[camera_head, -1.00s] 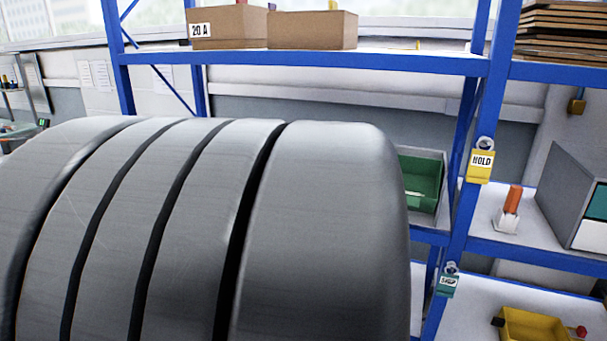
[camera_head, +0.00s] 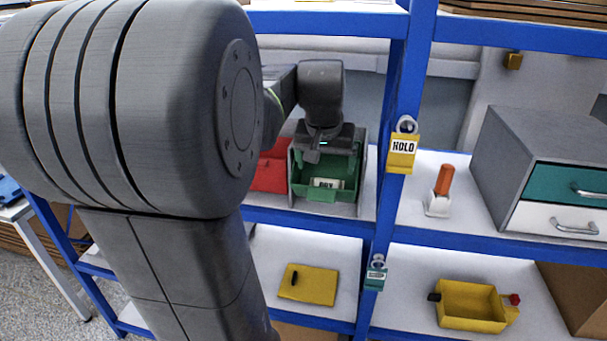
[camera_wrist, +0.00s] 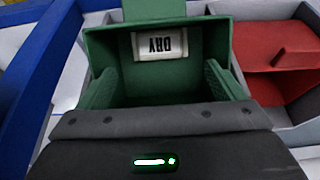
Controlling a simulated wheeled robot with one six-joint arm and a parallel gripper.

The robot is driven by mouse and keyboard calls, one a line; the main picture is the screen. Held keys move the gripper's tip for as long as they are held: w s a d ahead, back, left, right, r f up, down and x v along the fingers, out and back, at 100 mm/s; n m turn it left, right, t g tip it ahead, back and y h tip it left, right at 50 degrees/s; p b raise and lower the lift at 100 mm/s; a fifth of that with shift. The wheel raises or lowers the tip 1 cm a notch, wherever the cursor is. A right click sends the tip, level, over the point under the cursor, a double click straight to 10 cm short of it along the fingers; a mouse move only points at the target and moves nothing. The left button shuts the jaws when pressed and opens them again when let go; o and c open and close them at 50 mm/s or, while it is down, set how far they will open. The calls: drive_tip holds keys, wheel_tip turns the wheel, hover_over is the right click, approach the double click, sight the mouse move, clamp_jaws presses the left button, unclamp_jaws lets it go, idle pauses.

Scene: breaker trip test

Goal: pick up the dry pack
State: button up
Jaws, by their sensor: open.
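The dry pack (camera_head: 327,183) is a small white piece marked DRY inside the green bin (camera_head: 325,197), near its front lip. In the wrist view the pack (camera_wrist: 160,43) shows upside down at the upper middle, in the green bin (camera_wrist: 160,10). My gripper (camera_head: 333,152) is open and hangs over the back part of the bin, apart from the pack. The pack's sides and thickness are not clear.
A red bin (camera_head: 271,172) stands left of the green one. A blue upright (camera_head: 398,120) with a yellow HOLD padlock (camera_head: 402,152) is close on the right. A grey drawer unit (camera_head: 515,150) stands further right. A yellow tray (camera_head: 468,305) is on the lower shelf.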

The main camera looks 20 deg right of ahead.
sight(327, 184)
drive_tip(key=x, duration=0.7)
drive_tip(key=shift+f, duration=0.15)
drive_tip(key=c, duration=1.1)
